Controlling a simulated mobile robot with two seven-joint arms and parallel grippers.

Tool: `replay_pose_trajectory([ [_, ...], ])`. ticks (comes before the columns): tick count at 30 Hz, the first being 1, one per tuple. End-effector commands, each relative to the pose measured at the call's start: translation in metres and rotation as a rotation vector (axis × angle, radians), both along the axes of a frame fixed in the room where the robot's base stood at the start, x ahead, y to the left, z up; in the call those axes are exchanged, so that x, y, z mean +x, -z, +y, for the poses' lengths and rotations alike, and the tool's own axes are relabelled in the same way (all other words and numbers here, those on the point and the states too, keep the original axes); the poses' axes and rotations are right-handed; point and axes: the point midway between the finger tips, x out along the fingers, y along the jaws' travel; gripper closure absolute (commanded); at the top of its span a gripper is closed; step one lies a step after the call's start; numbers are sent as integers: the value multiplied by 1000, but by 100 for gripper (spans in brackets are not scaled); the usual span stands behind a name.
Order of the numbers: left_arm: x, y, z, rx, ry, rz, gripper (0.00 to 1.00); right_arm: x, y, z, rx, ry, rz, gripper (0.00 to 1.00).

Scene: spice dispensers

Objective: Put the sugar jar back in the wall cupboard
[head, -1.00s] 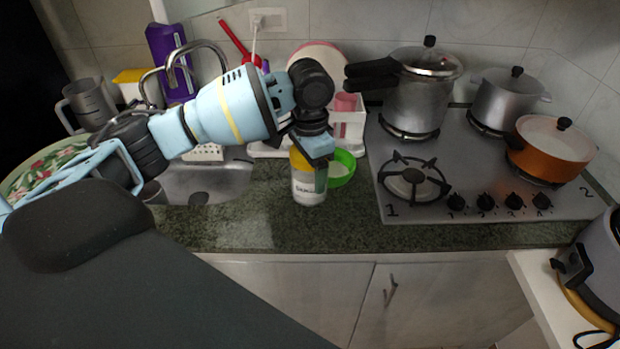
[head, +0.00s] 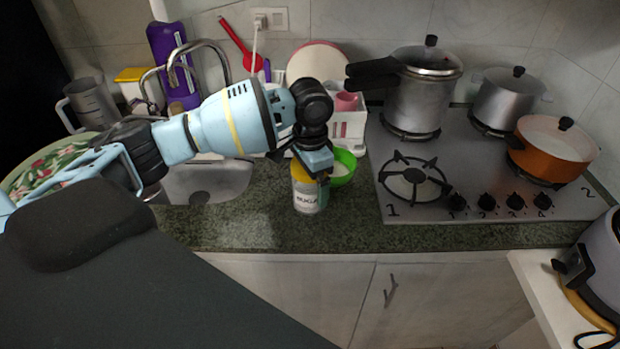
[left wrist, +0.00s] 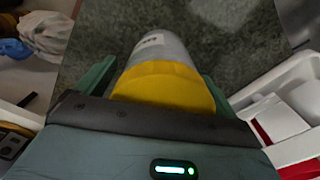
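The sugar jar (head: 306,199) is a pale cylinder with a yellow top and a "SUGAR" label. It is upright at the counter's front part, in front of a green bowl (head: 342,168). My left gripper (head: 312,176) reaches down over its top. In the left wrist view the jar's yellow lid (left wrist: 165,84) fills the space between the green fingers of my left gripper (left wrist: 160,85), which look shut on it. I cannot tell whether the jar's base touches the counter. The wall cupboard and my right gripper are not in view.
A sink (head: 205,183) lies left of the jar, and a white rack (head: 350,128) stands behind it. The stove (head: 460,185) at right carries a pressure cooker (head: 418,100), a grey pot (head: 503,103) and an orange pan (head: 552,150). The counter front (head: 270,232) is clear.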

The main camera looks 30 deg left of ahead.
Motion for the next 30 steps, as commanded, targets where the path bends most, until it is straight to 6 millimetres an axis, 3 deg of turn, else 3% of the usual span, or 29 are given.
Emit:
replay_pose_trajectory([
  [8,0,-2,0,1,0,1,6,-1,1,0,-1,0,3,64],
  [11,0,-11,0,-1,0,-1,6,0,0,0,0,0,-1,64],
  [24,0,-95,-1,-1,0,-3,6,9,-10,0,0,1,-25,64],
  [30,0,-117,0,-1,0,1,6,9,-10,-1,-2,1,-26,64],
])
